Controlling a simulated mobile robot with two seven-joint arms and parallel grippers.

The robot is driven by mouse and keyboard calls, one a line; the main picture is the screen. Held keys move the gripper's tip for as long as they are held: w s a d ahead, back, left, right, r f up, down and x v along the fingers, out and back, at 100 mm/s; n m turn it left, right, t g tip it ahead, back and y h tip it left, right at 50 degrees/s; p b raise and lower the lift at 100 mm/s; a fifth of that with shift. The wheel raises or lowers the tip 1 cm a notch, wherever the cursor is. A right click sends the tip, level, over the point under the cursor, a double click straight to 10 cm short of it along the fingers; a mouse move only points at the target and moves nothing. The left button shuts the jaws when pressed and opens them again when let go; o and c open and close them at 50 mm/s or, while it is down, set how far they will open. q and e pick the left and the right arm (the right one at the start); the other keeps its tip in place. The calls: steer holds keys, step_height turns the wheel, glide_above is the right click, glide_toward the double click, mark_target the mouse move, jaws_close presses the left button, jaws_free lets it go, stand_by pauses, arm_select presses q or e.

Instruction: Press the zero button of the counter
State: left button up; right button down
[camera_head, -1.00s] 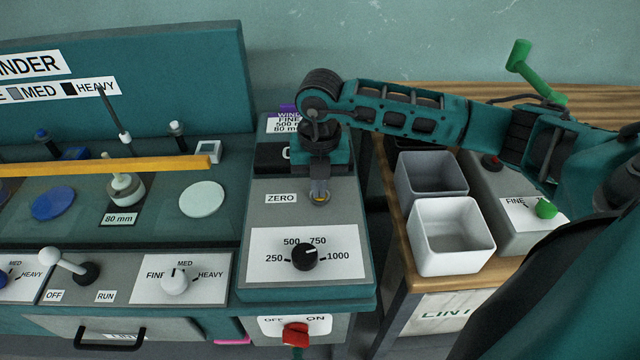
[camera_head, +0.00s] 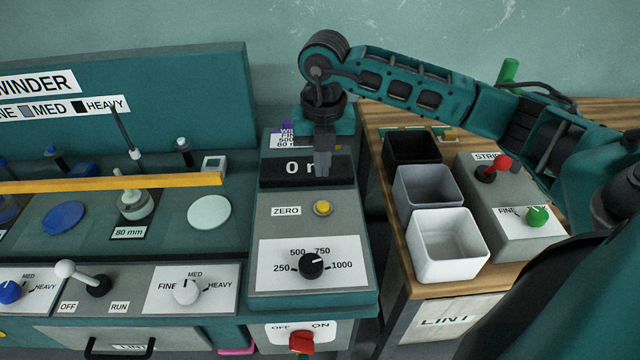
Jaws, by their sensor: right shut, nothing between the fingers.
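The counter (camera_head: 345,225) is a grey-topped box with a dark display (camera_head: 268,170) at its back, partly hidden by my right gripper; a "0" and part of another character show. The zero button (camera_head: 323,208) is a small yellow round button in a grey ring, beside the "ZERO" label (camera_head: 286,211). My right gripper (camera_head: 323,174) is shut and empty, pointing down in front of the display, behind the button and apart from it. My left gripper is not in view.
A black dial (camera_head: 311,264) marked 250 to 1000 sits nearer on the counter, with a red switch (camera_head: 301,342) below. The winder (camera_head: 120,250) stands left. Black, grey (camera_head: 428,190) and white bins (camera_head: 447,246) stand on the right bench.

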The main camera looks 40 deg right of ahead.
steer(key=shift+r, duration=2.4)
